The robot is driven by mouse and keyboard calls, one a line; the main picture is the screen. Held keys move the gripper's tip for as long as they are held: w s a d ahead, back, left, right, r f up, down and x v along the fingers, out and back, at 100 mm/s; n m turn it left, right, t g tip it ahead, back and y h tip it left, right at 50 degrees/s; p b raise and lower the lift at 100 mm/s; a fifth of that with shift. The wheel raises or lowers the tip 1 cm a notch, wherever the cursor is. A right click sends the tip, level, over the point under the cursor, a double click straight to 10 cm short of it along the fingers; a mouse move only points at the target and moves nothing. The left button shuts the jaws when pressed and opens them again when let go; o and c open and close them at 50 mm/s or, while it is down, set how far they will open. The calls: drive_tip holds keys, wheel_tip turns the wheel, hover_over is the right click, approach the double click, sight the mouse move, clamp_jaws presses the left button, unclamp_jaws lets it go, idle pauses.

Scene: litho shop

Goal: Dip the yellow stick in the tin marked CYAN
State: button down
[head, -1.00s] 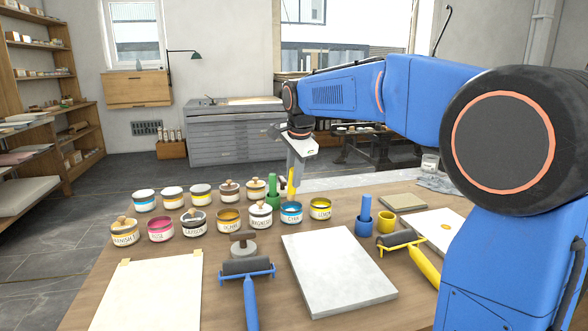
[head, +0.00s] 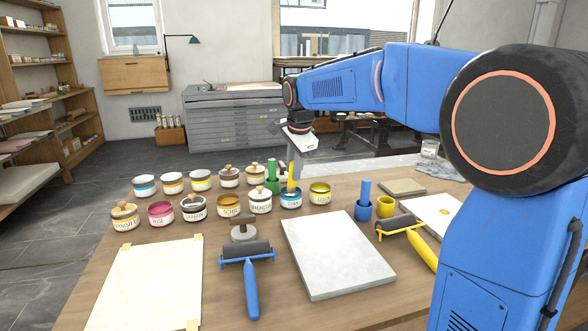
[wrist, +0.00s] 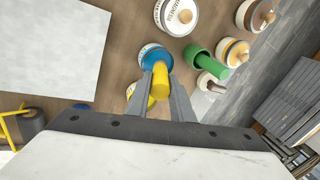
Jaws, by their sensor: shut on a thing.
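My gripper (wrist: 165,98) is shut on the yellow stick (head: 291,176), which it holds roughly upright. In the head view the stick's lower end meets the mouth of the tin marked CYAN (head: 291,202). In the wrist view the stick (wrist: 160,82) points down at the blue tin (wrist: 152,56), over the near part of its opening. I cannot tell how deep the tip is. The CYAN tin is open, with blue inside and a white label.
A green stick (head: 272,171) stands in a green holder just left of the CYAN tin. The LEMON tin (head: 320,195) is close on its right, and the MAGNESIA tin (head: 260,203) on its left. A grey slab (head: 335,255) lies in front. A blue stick (head: 365,191) stands farther right.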

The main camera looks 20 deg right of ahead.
drive_tip(key=shift+f, duration=0.6)
idle(1.6)
drive_tip(key=shift+r, duration=3.55)
